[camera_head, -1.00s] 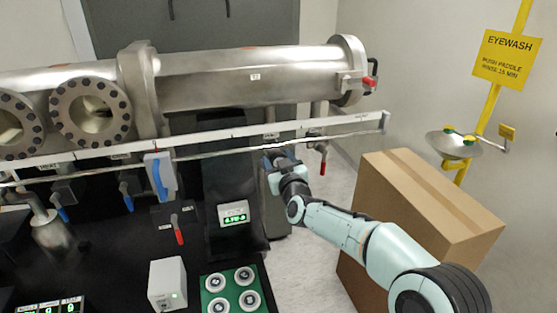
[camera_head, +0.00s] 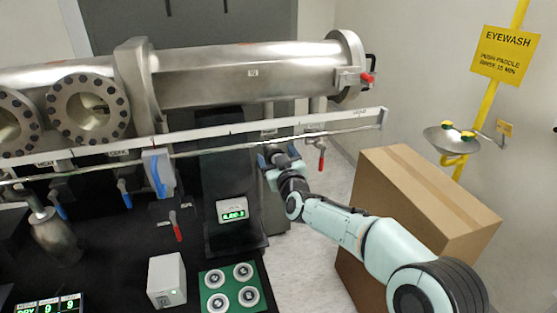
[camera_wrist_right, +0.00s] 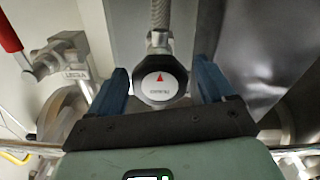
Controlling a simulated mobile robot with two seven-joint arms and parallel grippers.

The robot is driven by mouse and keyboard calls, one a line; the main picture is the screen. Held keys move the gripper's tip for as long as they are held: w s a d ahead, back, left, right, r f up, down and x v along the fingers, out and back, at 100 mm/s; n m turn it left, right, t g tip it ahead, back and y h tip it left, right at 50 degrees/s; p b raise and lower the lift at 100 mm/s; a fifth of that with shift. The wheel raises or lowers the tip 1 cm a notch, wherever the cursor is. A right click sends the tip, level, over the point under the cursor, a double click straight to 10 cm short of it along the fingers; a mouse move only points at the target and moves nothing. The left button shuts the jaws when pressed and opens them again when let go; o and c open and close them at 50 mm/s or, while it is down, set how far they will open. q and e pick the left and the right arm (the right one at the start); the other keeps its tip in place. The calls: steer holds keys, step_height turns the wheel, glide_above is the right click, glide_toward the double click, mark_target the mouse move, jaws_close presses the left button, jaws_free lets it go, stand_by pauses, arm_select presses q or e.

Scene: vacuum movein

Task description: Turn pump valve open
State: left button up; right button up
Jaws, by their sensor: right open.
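A round white-faced knob (camera_wrist_right: 162,78) with a red arrow hangs below a ribbed metal hose in the right wrist view; its small lettering is too blurred to read. My right gripper (camera_wrist_right: 160,92) is open, with one blue finger on each side of the knob and visible gaps between. In the head view the right gripper (camera_head: 279,160) is just below the white rail, beside the dark column, and hides the knob. I cannot tell for sure that this knob is the pump valve. My left gripper is not in view.
A red-handled valve (camera_wrist_right: 10,35) is close on the left in the wrist view. The white rail (camera_head: 340,122) and steel chamber (camera_head: 250,78) lie above the right gripper. A cardboard box (camera_head: 400,215) stands beside my right arm. Blue valve handles (camera_head: 158,175) are further left.

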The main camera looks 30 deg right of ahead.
steer(key=shift+s+a, duration=0.1)
steer(key=shift+s, duration=0.2)
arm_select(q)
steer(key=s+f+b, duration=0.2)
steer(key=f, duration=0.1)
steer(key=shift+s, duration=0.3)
arm_select(e)
steer(key=v, duration=1.3)
steer(key=shift+w+f, duration=0.1)
